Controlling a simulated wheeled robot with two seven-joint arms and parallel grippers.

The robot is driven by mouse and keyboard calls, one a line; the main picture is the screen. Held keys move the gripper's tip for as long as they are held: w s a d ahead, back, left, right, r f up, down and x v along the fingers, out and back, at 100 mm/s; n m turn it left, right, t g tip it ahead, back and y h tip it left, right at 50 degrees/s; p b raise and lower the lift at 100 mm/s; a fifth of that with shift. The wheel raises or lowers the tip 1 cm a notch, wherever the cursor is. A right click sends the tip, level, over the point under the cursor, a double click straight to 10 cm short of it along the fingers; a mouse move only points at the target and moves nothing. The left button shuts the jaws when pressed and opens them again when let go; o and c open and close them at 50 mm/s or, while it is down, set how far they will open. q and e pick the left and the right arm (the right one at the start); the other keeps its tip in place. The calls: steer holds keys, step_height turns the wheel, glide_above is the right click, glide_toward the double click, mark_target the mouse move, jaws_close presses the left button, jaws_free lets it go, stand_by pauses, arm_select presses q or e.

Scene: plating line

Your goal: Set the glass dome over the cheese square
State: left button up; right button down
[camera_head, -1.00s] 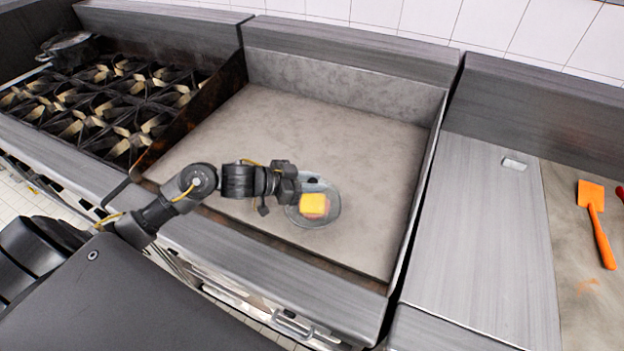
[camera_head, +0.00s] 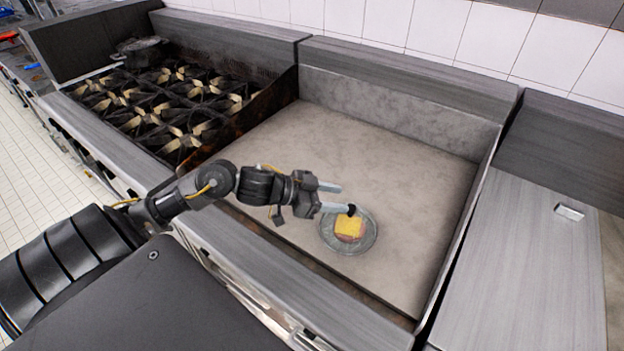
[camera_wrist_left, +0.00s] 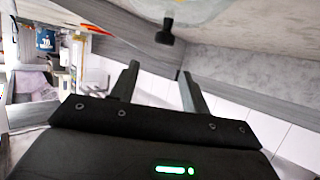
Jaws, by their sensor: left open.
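The clear glass dome (camera_head: 368,244) stands on the flat grey surface, with its black knob (camera_head: 351,209) on top. The yellow-topped cheese square (camera_head: 349,228) shows through the glass, inside the round outline of the dome. My left gripper (camera_head: 342,198) is open and empty, just left of the knob, its fingers pointing right. In the left wrist view the knob (camera_wrist_left: 166,30) is beyond the tips of the open fingers (camera_wrist_left: 160,68), with a gap, and the dome (camera_wrist_left: 150,8) is cut off by the top edge. My right gripper is not in view.
A raised metal edge (camera_head: 470,240) bounds the grey surface on the right. A stove with black grates (camera_head: 165,100) and a dark pot (camera_head: 138,48) are at the left. A small light block (camera_head: 570,211) lies on the right counter. The surface behind the dome is clear.

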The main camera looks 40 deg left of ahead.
arm_select(q)
steer(key=v, duration=0.7)
steer(key=shift+b, duration=0.45)
steer(key=shift+r, duration=0.1)
